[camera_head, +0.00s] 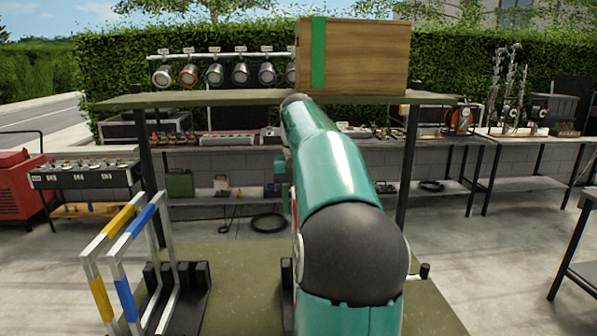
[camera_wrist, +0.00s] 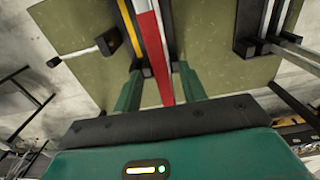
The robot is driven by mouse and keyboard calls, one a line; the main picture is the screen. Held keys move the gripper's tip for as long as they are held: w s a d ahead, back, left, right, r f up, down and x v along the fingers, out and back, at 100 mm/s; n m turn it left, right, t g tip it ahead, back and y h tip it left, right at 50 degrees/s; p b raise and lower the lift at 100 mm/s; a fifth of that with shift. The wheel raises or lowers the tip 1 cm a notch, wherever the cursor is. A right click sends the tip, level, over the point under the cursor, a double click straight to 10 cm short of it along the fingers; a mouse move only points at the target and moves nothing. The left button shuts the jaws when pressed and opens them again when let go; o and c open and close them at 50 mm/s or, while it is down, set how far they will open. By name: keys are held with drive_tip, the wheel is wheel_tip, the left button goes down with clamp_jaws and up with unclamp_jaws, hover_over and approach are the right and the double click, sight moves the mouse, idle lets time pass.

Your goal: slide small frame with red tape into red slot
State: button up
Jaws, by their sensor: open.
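In the wrist view, a bar with red tape (camera_wrist: 152,45), which looks like part of the small frame, runs from the top edge down between my fingers. My gripper (camera_wrist: 160,72) is open, with one green finger on each side of the bar. Whether either finger touches it I cannot tell. A yellow strip with black edging (camera_wrist: 130,30) lies just left of the bar. In the head view my arm covers the gripper and the red-taped frame. I cannot make out the red slot in either view.
Yellow-taped (camera_head: 101,298) and blue-taped (camera_head: 125,298) frames stand at the left in the head view, near black holders (camera_head: 180,290). A wooden box (camera_head: 365,60) with a green stripe rests on the upper shelf (camera_head: 235,98). Work tables stand behind.

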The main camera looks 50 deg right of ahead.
wheel_tip(320, 180, up, 10)
drive_tip(key=shift+r, duration=0.2)
idle(0.3)
drive_tip(key=w+a+f+n+t+h, duration=0.1)
drive_tip(key=w+a+f+n, duration=0.15)
drive_tip(key=a, duration=0.95)
drive_tip(key=w+a+f+n+t+h, duration=0.1)
drive_tip(key=w+a+f+n, duration=0.15)
drive_tip(key=a, duration=1.05)
drive_tip(key=s+a+f+n+t+y, duration=0.1)
drive_tip(key=s+a+f+n, duration=0.1)
drive_tip(key=s+a+f, duration=0.4)
drive_tip(key=s+a+f+n+t+y, duration=0.1)
drive_tip(key=s+a+f+n+t, duration=0.1)
drive_tip(key=s+a+f, duration=0.4)
drive_tip(key=a+f, duration=0.4)
drive_tip(key=f, duration=0.1)
drive_tip(key=shift+s+a+f+n+t, duration=0.15)
drive_tip(key=shift+s+f+n+t, duration=0.15)
drive_tip(key=shift+f+n, duration=0.1)
